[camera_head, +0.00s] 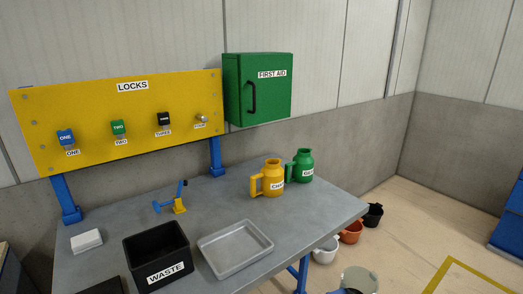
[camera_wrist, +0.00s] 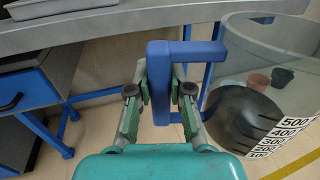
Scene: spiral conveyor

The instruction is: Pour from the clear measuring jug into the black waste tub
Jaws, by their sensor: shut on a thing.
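The clear measuring jug (camera_wrist: 268,55) has a blue handle (camera_wrist: 187,52), a printed scale and dark contents in its lower part. My gripper (camera_wrist: 160,92) is shut on the handle, one finger on each side. In the head view the jug (camera_head: 359,280) shows at the bottom edge, off the table's right side. It looks about upright. The black waste tub (camera_head: 158,245), labelled WASTE, stands on the table's front left part, well to the left of the jug. Its visible inside looks empty. In the head view my gripper is mostly cut off.
A grey tray (camera_head: 236,248) lies on the table (camera_head: 215,205) right of the tub. A yellow jug (camera_head: 272,180) and a green jug (camera_head: 303,166) stand at the back right. A blue-and-yellow crank (camera_head: 178,206) and a white block (camera_head: 87,240) are behind the tub. Several pots (camera_head: 350,232) are on the floor.

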